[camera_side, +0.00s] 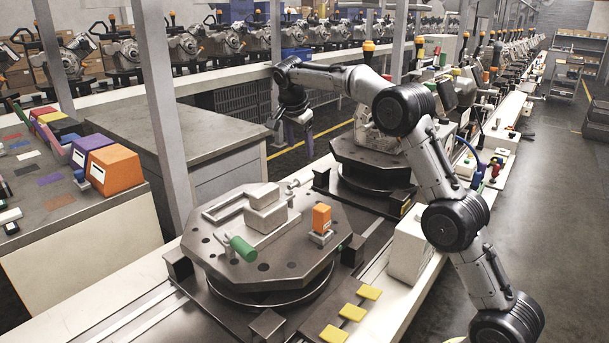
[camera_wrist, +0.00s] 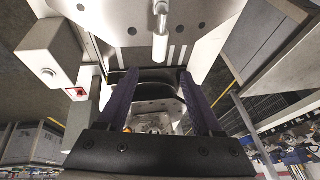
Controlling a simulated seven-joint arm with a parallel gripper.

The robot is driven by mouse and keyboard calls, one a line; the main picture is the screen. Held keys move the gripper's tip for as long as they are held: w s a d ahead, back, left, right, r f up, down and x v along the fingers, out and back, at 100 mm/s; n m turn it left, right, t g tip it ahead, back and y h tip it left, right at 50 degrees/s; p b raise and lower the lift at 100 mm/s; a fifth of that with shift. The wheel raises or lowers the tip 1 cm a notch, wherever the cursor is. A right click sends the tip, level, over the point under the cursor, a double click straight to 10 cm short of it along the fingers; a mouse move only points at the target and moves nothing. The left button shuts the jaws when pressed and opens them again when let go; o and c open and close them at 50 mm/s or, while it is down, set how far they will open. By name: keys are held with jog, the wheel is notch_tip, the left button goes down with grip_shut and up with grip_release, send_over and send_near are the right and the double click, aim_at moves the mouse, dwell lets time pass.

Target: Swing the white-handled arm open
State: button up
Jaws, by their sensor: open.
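A white cylindrical handle (camera_wrist: 160,38) shows at the top middle of the wrist view, against a light grey plate with holes. In the side view a dark octagonal fixture plate (camera_side: 215,262) carries grey blocks, a green handle (camera_side: 243,248) and an orange-topped clamp (camera_side: 321,218). A small pale piece (camera_side: 292,188) stands at the plate's back edge; I cannot tell if it is the white handle. My gripper (camera_side: 302,138) hangs above and behind this plate, apart from it. Its two fingers (camera_wrist: 158,80) are spread and empty in the wrist view, below the handle.
A second fixture plate (camera_side: 375,155) stands behind the near one. Yellow blocks (camera_side: 352,312) lie on the line in front. A white box (camera_side: 408,250) stands to the right. A grey post (camera_side: 165,120) and a bench with orange and purple bins (camera_side: 115,170) are at left.

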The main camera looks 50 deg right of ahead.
aim_at(305, 175)
jog(key=x, duration=1.3)
jog(key=shift+f, duration=0.1)
grip_shut()
dwell(1.0)
